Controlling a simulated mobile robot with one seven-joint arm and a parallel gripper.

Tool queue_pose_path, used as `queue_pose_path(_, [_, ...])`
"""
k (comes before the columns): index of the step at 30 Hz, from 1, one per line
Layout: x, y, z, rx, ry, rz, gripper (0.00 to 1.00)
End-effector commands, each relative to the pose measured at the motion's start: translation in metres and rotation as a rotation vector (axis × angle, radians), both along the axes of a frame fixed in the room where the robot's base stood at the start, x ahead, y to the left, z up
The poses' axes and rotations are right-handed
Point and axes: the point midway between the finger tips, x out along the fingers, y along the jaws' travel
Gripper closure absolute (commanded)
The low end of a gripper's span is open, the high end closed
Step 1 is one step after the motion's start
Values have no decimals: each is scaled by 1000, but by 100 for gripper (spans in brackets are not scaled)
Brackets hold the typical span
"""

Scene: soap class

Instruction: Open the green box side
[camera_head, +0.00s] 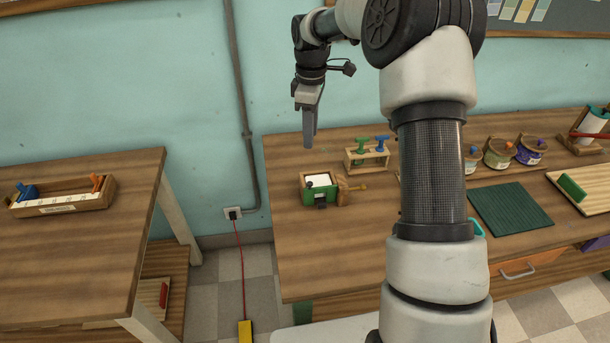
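A wooden rack (366,160) with green and blue handled tools stands behind the box. Several pots (497,153), a dark green mat (510,208) and a board (590,188) are farther right. My arm hides the bench middle. The bench in front of the box is clear.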

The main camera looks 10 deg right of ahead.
Motion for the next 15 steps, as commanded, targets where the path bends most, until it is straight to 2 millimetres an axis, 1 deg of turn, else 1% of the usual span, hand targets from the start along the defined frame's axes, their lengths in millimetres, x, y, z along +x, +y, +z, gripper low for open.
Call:
queue_pose_path(5, [-2, 0, -30, 1, 5, -2, 66])
queue_pose_path(15, [-2, 0, -105, 0, 6, -3, 66])
